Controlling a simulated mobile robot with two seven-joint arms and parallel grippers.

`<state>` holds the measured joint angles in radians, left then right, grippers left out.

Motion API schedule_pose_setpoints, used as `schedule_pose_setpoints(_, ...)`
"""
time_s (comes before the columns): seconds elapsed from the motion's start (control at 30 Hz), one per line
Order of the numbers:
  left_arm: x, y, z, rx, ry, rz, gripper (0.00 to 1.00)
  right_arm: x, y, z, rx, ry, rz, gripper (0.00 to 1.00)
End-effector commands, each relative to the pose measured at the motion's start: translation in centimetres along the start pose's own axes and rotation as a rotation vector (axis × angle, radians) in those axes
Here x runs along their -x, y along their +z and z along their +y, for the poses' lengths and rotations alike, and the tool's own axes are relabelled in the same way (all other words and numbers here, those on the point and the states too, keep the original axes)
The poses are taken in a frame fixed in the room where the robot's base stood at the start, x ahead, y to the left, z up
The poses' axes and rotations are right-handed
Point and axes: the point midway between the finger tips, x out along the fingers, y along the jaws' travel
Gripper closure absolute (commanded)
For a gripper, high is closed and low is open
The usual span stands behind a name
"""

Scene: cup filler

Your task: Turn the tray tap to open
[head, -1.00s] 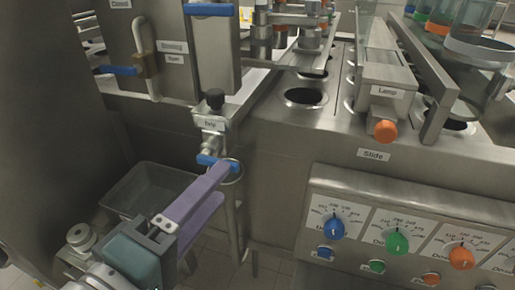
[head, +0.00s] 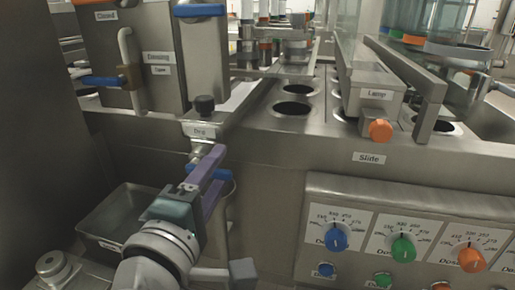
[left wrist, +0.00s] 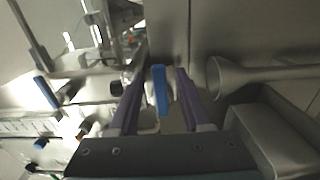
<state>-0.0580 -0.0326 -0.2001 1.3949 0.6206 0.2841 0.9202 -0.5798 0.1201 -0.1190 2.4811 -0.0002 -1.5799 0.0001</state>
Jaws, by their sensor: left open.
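The tray tap is a small metal valve with a blue handle (head: 225,174), below a white label on the front of the machine. In the head view the handle is partly hidden behind my left gripper (head: 214,176). In the left wrist view the blue handle (left wrist: 160,90) stands between the two purple fingers of my left gripper (left wrist: 157,98). The fingers are open, one on each side of it, with a gap visible on both sides. My right gripper is not in view.
An open metal tray (head: 125,222) is at the lower left. A panel with blue, green and orange knobs (head: 402,249) is at the right. A blue-handled lever (head: 102,81) is at the upper left. A pipe (left wrist: 265,74) runs close beside the fingers.

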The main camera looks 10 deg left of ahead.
Motion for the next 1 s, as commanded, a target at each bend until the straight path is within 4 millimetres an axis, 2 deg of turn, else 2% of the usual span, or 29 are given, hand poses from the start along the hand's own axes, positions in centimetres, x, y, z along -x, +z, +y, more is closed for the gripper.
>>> schedule_pose_setpoints(0.27, -0.13, 0.0, 0.01, 0.0, 0.0, 0.0, 0.52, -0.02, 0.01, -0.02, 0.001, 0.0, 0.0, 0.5)
schedule_pose_setpoints(0.7, -0.11, 0.0, 0.01, 0.0, 0.0, 0.0, 1.0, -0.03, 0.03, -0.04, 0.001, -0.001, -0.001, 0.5)
schedule_pose_setpoints(1.0, -0.1, 0.0, 0.02, -0.001, 0.0, 0.0, 1.0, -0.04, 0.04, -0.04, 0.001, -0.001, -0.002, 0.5)
